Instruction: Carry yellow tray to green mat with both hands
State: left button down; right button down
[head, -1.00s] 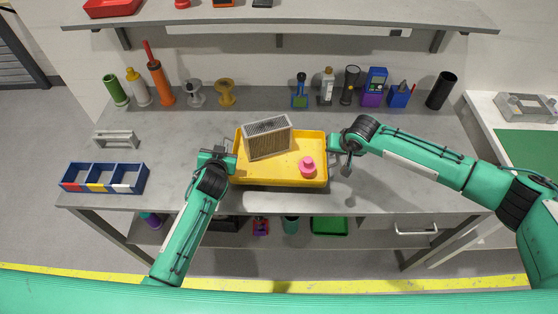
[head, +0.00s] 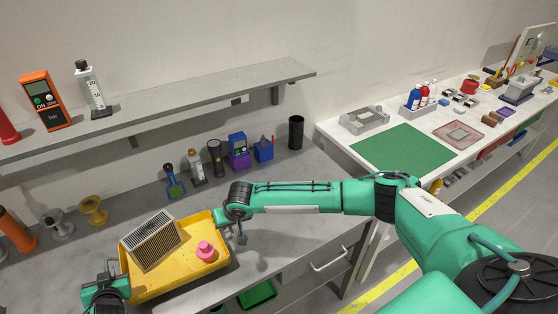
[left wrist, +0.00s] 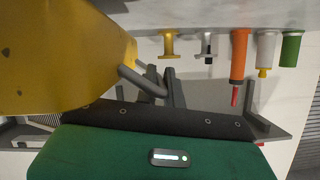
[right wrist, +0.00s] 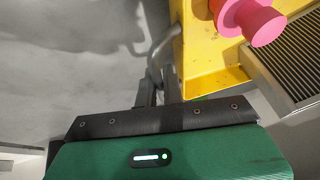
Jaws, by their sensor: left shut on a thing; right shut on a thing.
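The yellow tray (head: 190,279) is over the grey table at the lower left of the head view. It holds a grey box with a ribbed face (head: 152,240) and a pink knobbed piece (head: 206,251). My left gripper (head: 118,277) is shut on the tray's left handle, and the left wrist view shows this handle (left wrist: 140,82). My right gripper (head: 226,232) is shut on the right handle, which also shows in the right wrist view (right wrist: 163,45). I cannot tell if the tray touches the table. The green mat (head: 403,148) lies bare on the white table at the right.
A grey fixture (head: 364,120) stands behind the mat, and a pinkish plate (head: 458,135) lies right of it. A gap separates the grey table (head: 300,195) from the white table. A black cylinder (head: 296,132) stands at the grey table's back right. A shelf (head: 190,105) hangs above.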

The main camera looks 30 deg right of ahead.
aim_at(405, 150)
jog(key=z, duration=1.3)
jog(key=i+l, duration=0.1)
jog(key=l, duration=0.4)
jog(key=i+l, duration=0.1)
jog(key=l, duration=0.35)
jog(key=i+l+z, duration=0.1)
jog(key=l, duration=0.4)
jog(key=i+l, duration=0.1)
jog(key=l, duration=0.35)
jog(key=i+l, duration=0.1)
jog(key=l, duration=0.4)
jog(key=i+j, duration=0.25)
jog(key=i, duration=0.2)
jog(key=i+j, duration=0.25)
jog(key=i, duration=0.2)
jog(key=i+j, duration=0.25)
jog(key=i, duration=0.2)
